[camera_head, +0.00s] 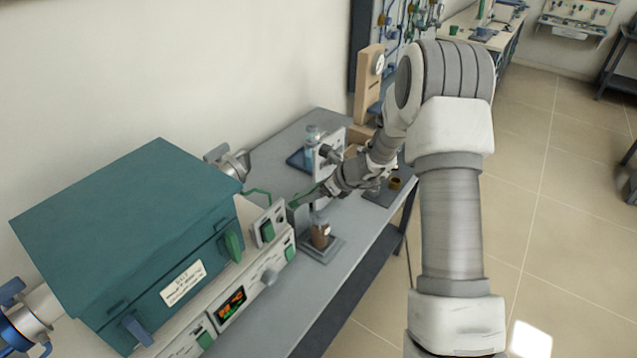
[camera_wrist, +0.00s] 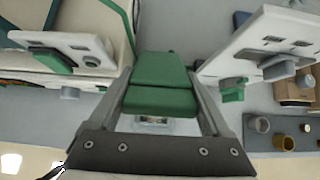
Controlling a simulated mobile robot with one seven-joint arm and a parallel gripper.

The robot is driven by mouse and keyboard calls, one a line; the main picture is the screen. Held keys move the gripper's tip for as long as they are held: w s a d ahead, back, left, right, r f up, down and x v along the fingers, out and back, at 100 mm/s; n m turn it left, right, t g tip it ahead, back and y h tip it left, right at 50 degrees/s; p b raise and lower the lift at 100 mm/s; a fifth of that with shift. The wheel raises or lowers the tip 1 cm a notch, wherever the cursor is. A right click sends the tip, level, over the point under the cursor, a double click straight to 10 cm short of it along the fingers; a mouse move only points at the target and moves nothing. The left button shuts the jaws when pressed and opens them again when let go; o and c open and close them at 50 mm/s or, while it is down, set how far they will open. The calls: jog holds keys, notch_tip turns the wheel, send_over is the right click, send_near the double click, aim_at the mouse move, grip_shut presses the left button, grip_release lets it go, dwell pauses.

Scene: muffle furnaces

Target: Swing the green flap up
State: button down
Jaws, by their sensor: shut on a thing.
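The green flap (camera_wrist: 160,70) sits between the two fingers of my gripper (camera_wrist: 161,88) in the wrist view. It shows as two green faces meeting at a crease, and the fingers lie against its left and right sides. My gripper is shut on it. In the head view, my gripper (camera_head: 306,197) reaches down to the left over the bench, just right of the furnace's control panel. Only a little green shows at its fingertips there, and the flap's mounting is hidden.
A teal muffle furnace (camera_head: 120,215) stands on the grey bench (camera_head: 330,285) at left. A brown jar (camera_head: 320,236) on a small stand is just below my gripper. A white device (camera_head: 329,152) and a dark tray with small cups (camera_wrist: 270,134) are nearby.

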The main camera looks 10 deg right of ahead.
aim_at(303, 193)
jog(key=shift+w+a+r+p, duration=0.1)
jog(key=shift+w+r+p, duration=0.1)
jog(key=shift+r+p, duration=0.3)
jog(key=shift+w+a+r+p, duration=0.4)
jog(key=shift+p, duration=0.05)
jog(key=shift+w+a+r, duration=0.25)
jog(key=shift+w+a, duration=0.2)
jog(key=shift+a, duration=0.1)
jog(key=shift+w+a+r, duration=0.25)
jog(key=shift+w+a, duration=0.2)
jog(key=shift+a, duration=0.05)
jog(key=shift+f, duration=0.1)
grip_release()
jog(key=shift+d+f, duration=0.1)
jog(key=shift+s, duration=0.1)
